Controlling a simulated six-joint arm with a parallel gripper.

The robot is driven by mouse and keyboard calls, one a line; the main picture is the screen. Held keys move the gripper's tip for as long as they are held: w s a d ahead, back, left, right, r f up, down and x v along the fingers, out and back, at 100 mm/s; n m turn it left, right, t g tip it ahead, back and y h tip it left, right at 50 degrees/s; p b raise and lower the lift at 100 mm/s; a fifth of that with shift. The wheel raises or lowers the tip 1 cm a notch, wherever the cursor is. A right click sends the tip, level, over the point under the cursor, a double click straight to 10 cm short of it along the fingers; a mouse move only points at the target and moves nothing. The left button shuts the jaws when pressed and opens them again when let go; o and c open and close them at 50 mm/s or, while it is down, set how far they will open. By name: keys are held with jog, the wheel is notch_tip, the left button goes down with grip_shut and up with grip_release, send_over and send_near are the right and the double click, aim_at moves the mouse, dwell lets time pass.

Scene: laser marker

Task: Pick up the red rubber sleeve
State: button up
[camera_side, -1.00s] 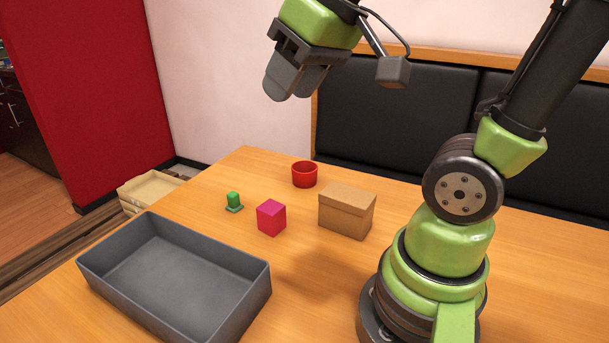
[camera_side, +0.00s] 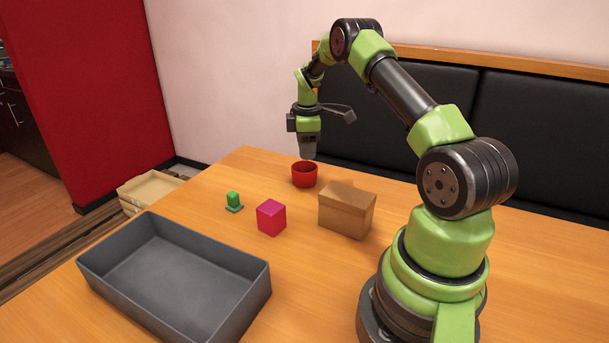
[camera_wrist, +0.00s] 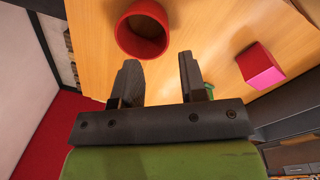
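The red rubber sleeve (camera_side: 304,175) is a short, open-topped red cylinder standing upright on the table near its back edge. In the wrist view the sleeve (camera_wrist: 142,32) shows at the top, just beyond the fingertips, with its round opening visible. My gripper (camera_side: 308,155) points down just above the sleeve in the side view. In the wrist view my gripper (camera_wrist: 157,72) has its two dark fingers spread apart with nothing between them.
A cardboard box (camera_side: 345,212) stands to the right of the sleeve. A magenta cube (camera_side: 271,217) and a small green piece (camera_side: 234,201) are nearer the front left. A grey bin (camera_side: 262,290) stands at the front. The table (camera_side: 310,275) is clear between bin and box.

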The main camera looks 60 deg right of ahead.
aim_at(305, 187)
notch_tip(305, 187, down, 10)
jog(key=shift+w+r, duration=0.15)
dwell(0.3)
grip_shut()
